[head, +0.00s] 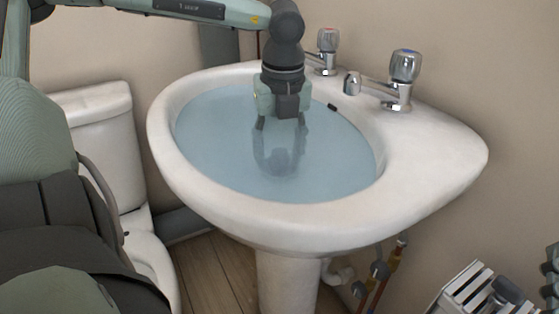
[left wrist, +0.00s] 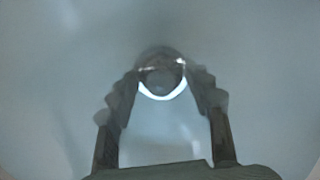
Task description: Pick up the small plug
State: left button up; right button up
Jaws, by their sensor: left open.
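The basin (head: 430,160) holds blue-grey water (head: 215,130). My left gripper (head: 281,126) points down into the water, its fingertips at or below the surface. In the left wrist view its fingers (left wrist: 163,88) are open, seen through murky water. A dark round thing (left wrist: 160,77) with a bright white crescent along its near edge lies beyond and between the fingertips. It may be the small plug, but the blur leaves this unclear. I cannot tell whether the fingers touch it. In the head view the gripper and its reflection hide that spot. My right gripper is not clearly seen.
Two chrome taps, the far one (head: 328,50) and the near one (head: 402,80), stand on the back rim. A small dark piece (head: 332,107) sits at the basin's inner back edge. A white toilet (head: 100,115) stands left. A white slatted object (head: 462,287) is lower right.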

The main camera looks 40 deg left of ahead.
pick_arm(q)
grip_shut()
jog(key=shift+r, duration=0.15)
